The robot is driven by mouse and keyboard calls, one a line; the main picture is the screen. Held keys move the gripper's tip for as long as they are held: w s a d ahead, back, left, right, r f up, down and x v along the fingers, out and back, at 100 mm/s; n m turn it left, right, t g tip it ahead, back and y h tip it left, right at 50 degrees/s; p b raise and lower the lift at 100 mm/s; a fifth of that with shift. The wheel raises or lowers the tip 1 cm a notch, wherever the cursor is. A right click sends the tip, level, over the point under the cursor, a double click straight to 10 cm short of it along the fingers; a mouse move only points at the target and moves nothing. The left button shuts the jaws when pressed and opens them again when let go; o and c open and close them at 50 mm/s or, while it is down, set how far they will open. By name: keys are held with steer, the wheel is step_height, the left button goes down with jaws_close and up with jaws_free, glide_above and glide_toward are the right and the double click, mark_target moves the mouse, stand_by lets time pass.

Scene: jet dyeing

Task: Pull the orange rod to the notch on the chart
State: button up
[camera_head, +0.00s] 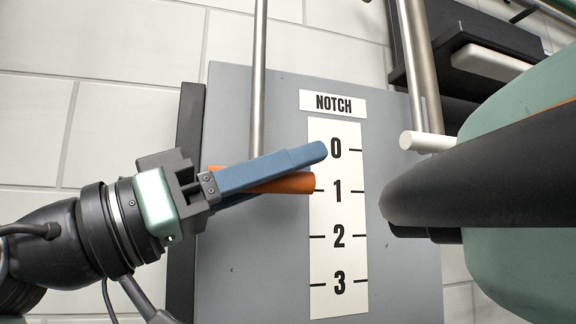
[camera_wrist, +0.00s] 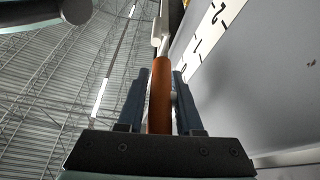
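The orange rod (camera_head: 287,183) is a short bar whose end lies over the chart's left edge, close to the mark for 1 and below the 0. The notch chart (camera_head: 339,261) is a white strip numbered 0 to 3 on a grey panel; part of it shows in the wrist view (camera_wrist: 199,57). My gripper (camera_head: 311,160) comes from the left with its two blue fingers on either side of the rod. In the wrist view the rod (camera_wrist: 160,98) runs between the fingers, with narrow gaps seeming to show on both sides. The upper finger hides part of the rod in the head view.
A thin metal upright (camera_head: 258,80) rises behind my fingers. A dark rounded bar (camera_head: 480,185) and a pale green vessel (camera_head: 530,262) stand close on the right. The grey panel (camera_head: 252,285) is bare below my gripper.

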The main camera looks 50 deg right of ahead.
steer(key=shift+o, duration=1.3)
steer(key=shift+a, duration=0.1)
steer(key=shift+w+a+f+b, duration=0.2)
steer(key=shift+a+f+b, duration=0.05)
steer(key=shift+b, duration=0.1)
steer(key=b+v, duration=0.5)
steer(key=v, duration=0.7)
